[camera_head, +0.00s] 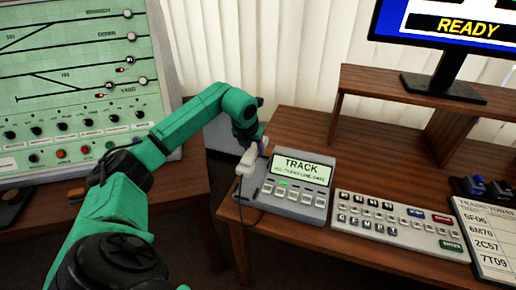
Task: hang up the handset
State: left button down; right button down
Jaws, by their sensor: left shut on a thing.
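The desk phone (295,185) sits at the left end of the right desk, with a screen that reads TRACK and rows of keys. The pale handset (246,176) is at the phone's left side, tilted, with a dark cord hanging below it. My left gripper (256,147) reaches in from the left and is shut on the handset's upper part. The fingers are small and partly hidden. I cannot tell whether the handset touches its cradle. My right gripper is not in view.
A grey keyboard (402,224) lies right of the phone. A paper list (488,240) and small dark stands (482,188) are at the far right. A monitor (447,30) stands on a wooden riser (388,86). A green track panel (80,80) stands at left.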

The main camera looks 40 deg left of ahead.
pick_arm(q)
jog(key=shift+s+f+b, duration=0.35)
jog(key=shift+f+b, duration=0.2)
jog(key=shift+f, duration=0.1)
notch_tip(320, 180, down, 6)
jog(key=b, duration=0.5)
jog(key=shift+f, duration=0.1)
jog(key=shift+w+f, duration=0.1)
jog(key=shift+f, duration=0.2)
jog(key=shift+f, duration=0.15)
jog(key=shift+c, duration=1.4)
grip_release()
jog(key=v, duration=1.4)
jog(key=shift+r, duration=0.3)
